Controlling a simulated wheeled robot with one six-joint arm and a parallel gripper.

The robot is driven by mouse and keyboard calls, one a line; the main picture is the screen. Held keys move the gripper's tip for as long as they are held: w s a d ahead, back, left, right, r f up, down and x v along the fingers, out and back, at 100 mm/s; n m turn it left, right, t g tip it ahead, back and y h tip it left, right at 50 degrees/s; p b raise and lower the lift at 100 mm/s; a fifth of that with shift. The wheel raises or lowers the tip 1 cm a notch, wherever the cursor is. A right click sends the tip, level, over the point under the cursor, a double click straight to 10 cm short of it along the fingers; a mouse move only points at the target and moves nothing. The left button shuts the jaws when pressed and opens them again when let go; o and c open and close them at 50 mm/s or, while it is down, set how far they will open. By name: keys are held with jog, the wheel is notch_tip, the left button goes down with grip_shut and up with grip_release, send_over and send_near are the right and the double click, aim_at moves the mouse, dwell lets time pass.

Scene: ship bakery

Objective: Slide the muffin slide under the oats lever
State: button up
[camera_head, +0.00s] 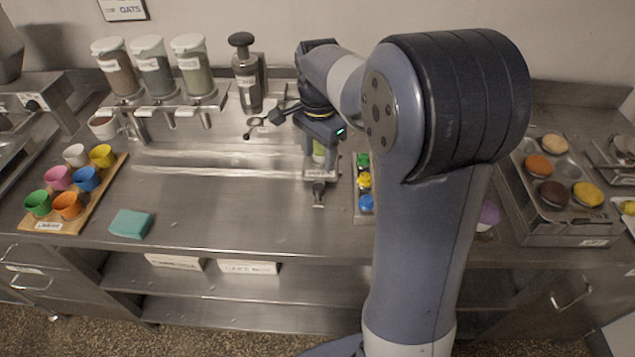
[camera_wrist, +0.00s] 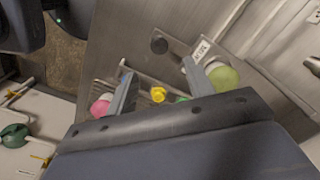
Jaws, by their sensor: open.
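The muffin slide (camera_head: 320,176) is a small metal piece with a white label and a dark-tipped handle, at the middle of the counter. In the wrist view its label plate (camera_wrist: 200,50) and dark handle end show beside a round green thing (camera_wrist: 224,79). My gripper (camera_wrist: 158,88) is open over it, one finger close to the green thing; I cannot tell whether they touch. In the head view my gripper (camera_head: 319,140) hides part of the slide. Three dispensers (camera_head: 155,68) stand at the back left with levers (camera_head: 168,121) below; I cannot read which is oats.
A wall sign (camera_head: 123,10) reads OATS. A grinder-like canister (camera_head: 247,75) stands right of the dispensers. A rack of coloured cups (camera_head: 100,203) and a teal sponge (camera_head: 131,223) are at left. Coloured buttons (camera_head: 364,180) lie right of the slide. The counter between is clear.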

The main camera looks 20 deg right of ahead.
aim_at(319, 187)
notch_tip(319, 187, down, 10)
jog(key=shift+f+p, duration=0.1)
jog(key=shift+p, duration=0.35)
jog(key=shift+c, duration=0.3)
grip_shut()
